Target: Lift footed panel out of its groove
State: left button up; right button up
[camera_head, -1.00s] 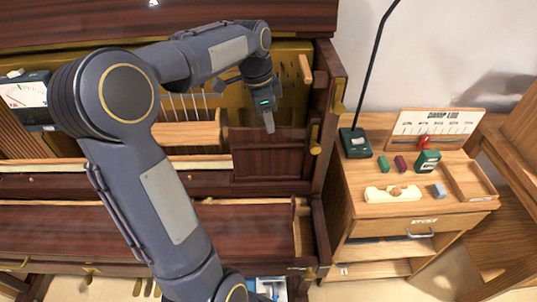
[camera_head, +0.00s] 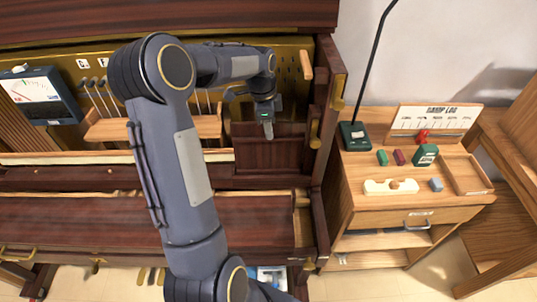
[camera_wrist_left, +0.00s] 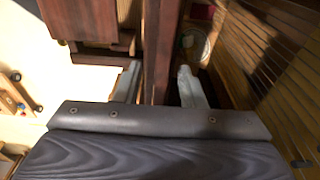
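The footed panel (camera_head: 268,157) is a dark red-brown wooden board standing upright at the right end of the opened piano. Its lower edge and feet are hidden. My left gripper (camera_head: 267,129) is at the middle of its top edge, pointing down, with a finger in front. In the left wrist view the panel's edge (camera_wrist_left: 159,50) runs between the two pale fingers (camera_wrist_left: 160,82), one on each side. Narrow gaps seem to show beside the board, so the gripper looks open around it. My right gripper is not in view.
The piano's right side wall (camera_head: 331,130) with brass fittings is close to the panel. A wooden rack (camera_head: 155,128) and a meter (camera_head: 42,95) lie left. A side table (camera_head: 373,202) holds small blocks, a lamp base (camera_head: 355,136) and a scale board (camera_head: 433,122).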

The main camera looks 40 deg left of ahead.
pick_arm(q)
grip_shut()
jog(key=shift+r, duration=0.1)
dwell(1.2)
